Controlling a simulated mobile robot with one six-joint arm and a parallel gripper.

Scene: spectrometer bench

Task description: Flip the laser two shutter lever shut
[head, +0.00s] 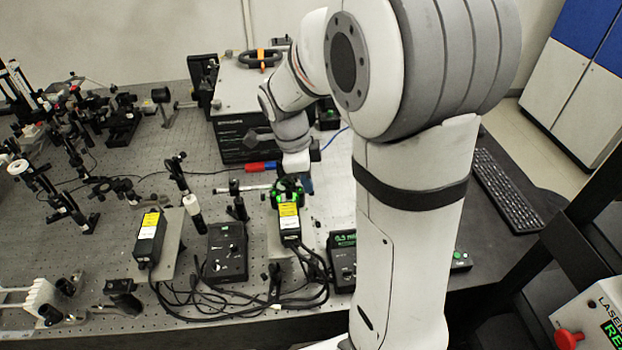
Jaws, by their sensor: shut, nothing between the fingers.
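My gripper (290,193) is at the front end of a black laser box (289,229) with yellow and white labels, right of the middle of the bench. Its dark fingers, with green marks around them, are shut with nothing held. They look close to or over the laser's front, but I cannot tell whether they touch it. A second, similar black laser (149,238) stands to the left on a grey plate. I cannot read which is laser two. The shutter lever cannot be made out; it is small or hidden by my gripper.
A black controller (226,252) stands between the two lasers, and another (342,262) to the right is partly behind my arm. Cables loop in front of them. A large instrument box (240,110) stands behind. Optics mounts crowd the left. A keyboard (507,192) lies at right.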

